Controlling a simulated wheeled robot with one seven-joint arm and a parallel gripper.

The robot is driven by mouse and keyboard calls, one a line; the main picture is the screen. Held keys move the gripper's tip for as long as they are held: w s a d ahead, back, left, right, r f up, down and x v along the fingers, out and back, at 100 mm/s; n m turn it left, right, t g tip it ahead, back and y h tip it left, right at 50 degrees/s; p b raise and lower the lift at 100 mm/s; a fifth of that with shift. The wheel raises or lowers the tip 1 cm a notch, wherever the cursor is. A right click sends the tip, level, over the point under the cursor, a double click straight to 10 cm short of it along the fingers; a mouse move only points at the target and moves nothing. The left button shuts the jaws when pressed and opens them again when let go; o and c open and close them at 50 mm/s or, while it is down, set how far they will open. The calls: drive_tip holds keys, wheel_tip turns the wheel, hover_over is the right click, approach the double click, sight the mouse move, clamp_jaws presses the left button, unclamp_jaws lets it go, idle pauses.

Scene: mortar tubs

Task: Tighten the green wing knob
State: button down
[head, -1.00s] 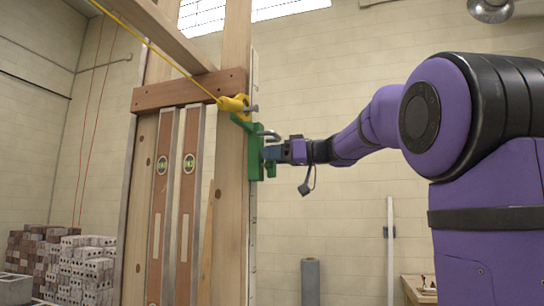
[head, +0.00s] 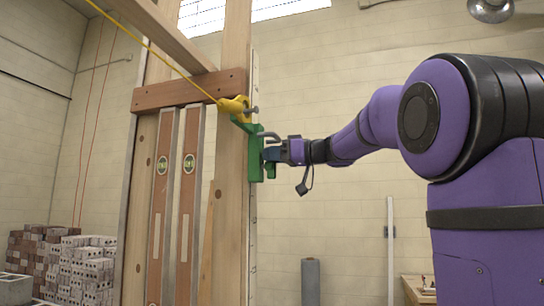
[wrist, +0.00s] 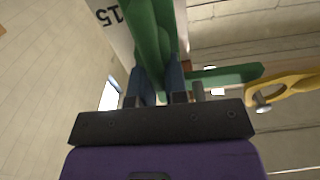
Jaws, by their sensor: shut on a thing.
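The green wing knob (wrist: 150,35) shows in the wrist view as a long green piece running up between my two blue fingers. My gripper (wrist: 160,75) is shut on it. In the head view my gripper (head: 270,154) meets the green clamp (head: 254,155) on the right side of the wooden post. The green clamp's arm (wrist: 225,76) also shows right of the fingers in the wrist view. The knob's shaft and the inner finger faces are hidden.
A yellow line holder (head: 235,105) with a taut yellow line sits just above the clamp, close to my gripper. The wooden post (head: 234,60) stands to the left, with two levels (head: 187,200) beside it. Bricks (head: 88,265) are stacked at lower left. Space below my forearm is open.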

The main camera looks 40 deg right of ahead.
sight(274, 165)
drive_tip(key=m, duration=0.4)
drive_tip(key=shift+w+d+f, duration=0.15)
drive_tip(key=shift+w+d, duration=0.2)
drive_tip(key=shift+d, duration=0.05)
drive_tip(key=m, duration=0.3)
drive_tip(key=f+m, duration=0.1)
drive_tip(key=m, duration=0.2)
drive_tip(key=d+m, duration=0.1)
drive_tip(key=m, duration=0.2)
drive_tip(key=shift+w+f, duration=0.15)
drive_tip(key=shift+w, duration=0.25)
drive_tip(key=shift+f+m, duration=0.2)
drive_tip(key=shift+m, duration=0.85)
drive_tip(key=shift+f+m, duration=0.15)
drive_tip(key=shift+m, duration=0.9)
